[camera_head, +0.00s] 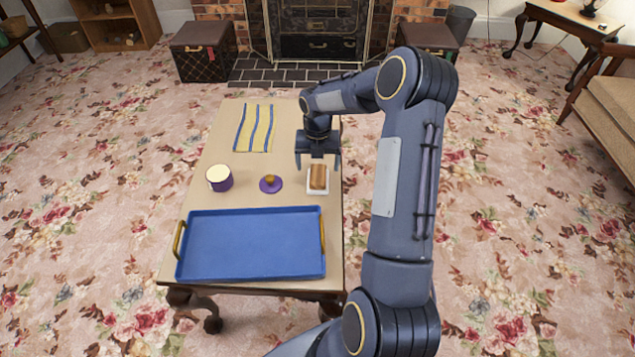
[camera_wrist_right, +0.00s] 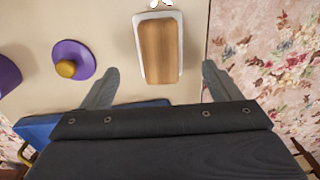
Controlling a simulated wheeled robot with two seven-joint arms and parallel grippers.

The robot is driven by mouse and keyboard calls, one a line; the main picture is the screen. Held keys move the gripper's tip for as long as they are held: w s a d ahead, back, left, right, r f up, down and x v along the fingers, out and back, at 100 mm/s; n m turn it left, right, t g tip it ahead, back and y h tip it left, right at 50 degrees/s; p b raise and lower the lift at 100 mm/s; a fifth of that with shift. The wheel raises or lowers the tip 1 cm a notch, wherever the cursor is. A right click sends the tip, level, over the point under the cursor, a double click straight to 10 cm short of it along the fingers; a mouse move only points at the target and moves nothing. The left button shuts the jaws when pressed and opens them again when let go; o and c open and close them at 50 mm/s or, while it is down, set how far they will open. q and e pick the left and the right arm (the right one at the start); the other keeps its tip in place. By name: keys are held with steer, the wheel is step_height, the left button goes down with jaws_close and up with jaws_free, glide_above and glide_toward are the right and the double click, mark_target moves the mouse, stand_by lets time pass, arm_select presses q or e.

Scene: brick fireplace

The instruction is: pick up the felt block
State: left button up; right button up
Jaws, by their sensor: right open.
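The felt block (camera_head: 318,178), a small block with a brown wooden top and a white layer below, lies on the table near its right edge. In the right wrist view the block (camera_wrist_right: 160,50) lies between the lines of the two fingers, apart from both. My right gripper (camera_head: 318,164) is open and empty, just behind and above the block in the head view. Its fingers point down toward the tabletop. My left gripper is not in view.
A blue tray (camera_head: 250,245) with gold handles fills the table's front. A purple disc with a gold knob (camera_head: 270,184) and a purple cup-like pot (camera_head: 219,178) stand left of the block. A yellow-and-blue striped cloth (camera_head: 254,128) lies farther back. The tabletop (camera_head: 285,140) around the cloth is clear.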

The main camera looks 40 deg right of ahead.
mark_target(318, 173)
steer(key=f+b, duration=0.1)
steer(key=f, duration=0.1)
steer(key=f+b, duration=0.1)
steer(key=f, duration=0.2)
steer(key=shift+w+d+f, duration=0.15)
steer(key=shift+d+f, duration=0.05)
steer(key=shift+f, duration=0.1)
steer(key=c, duration=1.1)
steer(key=shift+r, duration=0.2)
